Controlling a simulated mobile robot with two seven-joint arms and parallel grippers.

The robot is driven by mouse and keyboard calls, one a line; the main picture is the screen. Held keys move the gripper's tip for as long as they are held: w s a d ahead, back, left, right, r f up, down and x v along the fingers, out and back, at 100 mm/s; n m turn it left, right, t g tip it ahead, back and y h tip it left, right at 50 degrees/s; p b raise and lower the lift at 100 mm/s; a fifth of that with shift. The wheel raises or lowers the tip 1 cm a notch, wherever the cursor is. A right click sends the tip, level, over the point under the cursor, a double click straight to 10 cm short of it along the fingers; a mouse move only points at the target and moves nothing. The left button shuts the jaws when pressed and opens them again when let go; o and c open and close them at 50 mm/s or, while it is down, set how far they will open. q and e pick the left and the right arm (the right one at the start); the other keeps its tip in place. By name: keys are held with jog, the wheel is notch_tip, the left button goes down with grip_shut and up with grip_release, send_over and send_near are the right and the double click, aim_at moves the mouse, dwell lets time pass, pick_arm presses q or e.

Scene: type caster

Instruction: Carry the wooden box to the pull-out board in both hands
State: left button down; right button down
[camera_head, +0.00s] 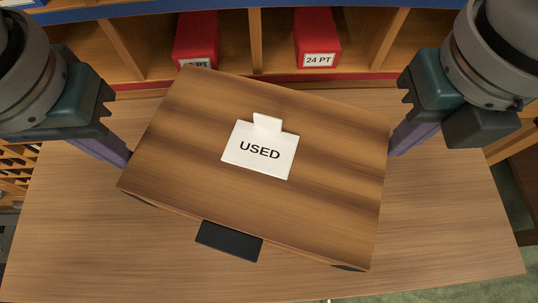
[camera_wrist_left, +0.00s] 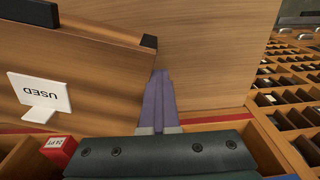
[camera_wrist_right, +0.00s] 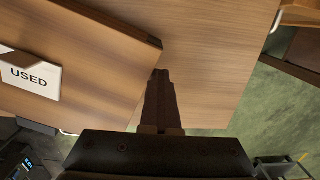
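The wooden box (camera_head: 330,170) is in the middle of the head view, turned slightly clockwise, over a light wooden board (camera_head: 70,235), which I take for the pull-out board. A white "USED" card (camera_head: 262,150) is on its top, and a black piece (camera_head: 229,240) is at its near side. My left gripper (camera_head: 124,158) is at the box's left side, its purple fingers together. My right gripper (camera_head: 393,148) is at the right side, its fingers also together. The fingers also show in the left wrist view (camera_wrist_left: 158,100) and right wrist view (camera_wrist_right: 159,95). Box-to-board contact is hidden.
Behind the board is a shelf with wooden dividers (camera_head: 255,45) and red boxes, one marked "24 PT" (camera_head: 318,45). A case of small compartments (camera_wrist_left: 290,95) stands beside the board. Green floor (camera_wrist_right: 265,105) shows past the board's edge. The board's front is clear.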

pick_arm(q)
jog(key=shift+a+r, duration=0.2)
pick_arm(e)
jog(key=shift+d+r, duration=0.2)
pick_arm(q)
jog(key=c, duration=1.5)
grip_release()
jog(key=shift+a, duration=0.35)
pick_arm(e)
jog(key=shift+d, duration=0.3)
pick_arm(q)
jog(key=o, duration=0.3)
jog(key=shift+a, duration=0.2)
pick_arm(e)
jog(key=shift+d, duration=0.25)
pick_arm(q)
jog(key=shift+o, duration=0.2)
pick_arm(e)
jog(key=c, duration=1.2)
grip_release()
jog(key=shift+o, duration=0.2)
jog(key=shift+d, duration=0.1)
jog(key=shift+r, duration=0.15)
pick_arm(q)
notch_tip(320, 180, up, 12)
jog(key=shift+s, duration=0.4)
pick_arm(e)
notch_tip(320, 180, up, 12)
jog(key=shift+s+f, duration=0.2)
jog(key=shift+s, duration=0.2)
